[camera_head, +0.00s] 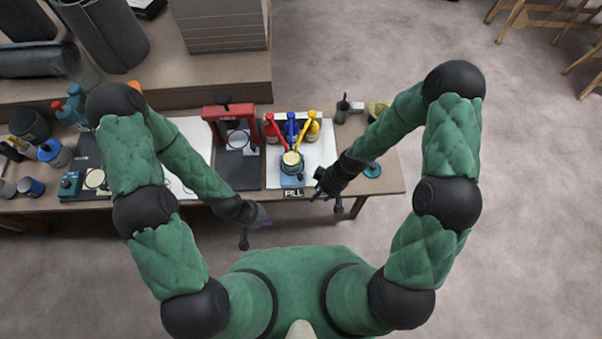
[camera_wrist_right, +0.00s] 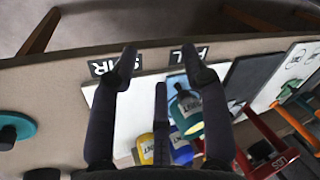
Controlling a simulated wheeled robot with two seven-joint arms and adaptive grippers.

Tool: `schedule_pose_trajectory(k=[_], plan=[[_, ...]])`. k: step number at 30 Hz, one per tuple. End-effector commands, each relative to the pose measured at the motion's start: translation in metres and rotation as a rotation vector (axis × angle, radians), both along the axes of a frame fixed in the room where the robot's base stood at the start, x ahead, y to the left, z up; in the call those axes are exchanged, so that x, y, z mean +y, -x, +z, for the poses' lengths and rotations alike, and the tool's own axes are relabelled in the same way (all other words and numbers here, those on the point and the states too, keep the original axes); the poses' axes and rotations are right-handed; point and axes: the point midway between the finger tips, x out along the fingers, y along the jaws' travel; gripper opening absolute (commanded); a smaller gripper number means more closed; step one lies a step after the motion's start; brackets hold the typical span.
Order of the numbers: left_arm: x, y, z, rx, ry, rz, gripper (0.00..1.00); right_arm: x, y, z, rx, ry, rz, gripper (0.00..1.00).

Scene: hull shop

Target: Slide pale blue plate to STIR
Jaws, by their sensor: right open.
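The pale blue plate (camera_head: 291,181) lies at the front of a white board (camera_head: 320,150), behind the FILL label (camera_head: 293,193). A small cup (camera_head: 292,160) with a pale round top stands at its back. The STIR label (camera_wrist_right: 103,67) lies beside FILL. My right gripper (camera_head: 319,187) is open and empty, right of the plate, and hides STIR in the head view. My left gripper (camera_head: 262,217) hangs off the table's front edge.
Red, blue and yellow bottles (camera_head: 291,127) stand behind the cup. A red press frame (camera_head: 236,115) stands left of the board. Cans and a dark mat crowd the left.

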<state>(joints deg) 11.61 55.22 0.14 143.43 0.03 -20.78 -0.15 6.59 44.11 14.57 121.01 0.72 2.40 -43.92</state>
Motion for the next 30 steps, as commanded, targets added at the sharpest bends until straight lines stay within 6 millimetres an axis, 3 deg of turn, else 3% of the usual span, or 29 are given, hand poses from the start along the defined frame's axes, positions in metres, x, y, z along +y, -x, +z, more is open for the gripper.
schedule_pose_trajectory(k=[3, 9, 15, 23, 30], plan=[[0.0, 0.0, -0.004, 0.0, 0.0, 0.0, 0.0, 0.004, -0.029, 0.011, -0.081, -0.014, 0.26, 0.47], [0.0, 0.0, -0.009, 0.0, 0.0, 0.0, 0.0, 0.011, -0.067, 0.037, -0.21, -0.054, 0.71, 0.47], [0.0, 0.0, -0.012, 0.0, 0.0, 0.0, 0.0, 0.017, -0.092, 0.066, -0.316, -0.1, 1.07, 0.47], [0.0, 0.0, -0.014, 0.0, 0.0, 0.0, 0.0, 0.021, -0.1, 0.078, -0.367, -0.129, 1.244, 0.47], [0.0, 0.0, -0.023, 0.0, 0.0, 0.0, 0.0, 0.032, -0.094, 0.049, -0.364, -0.131, 1.246, 0.47]])
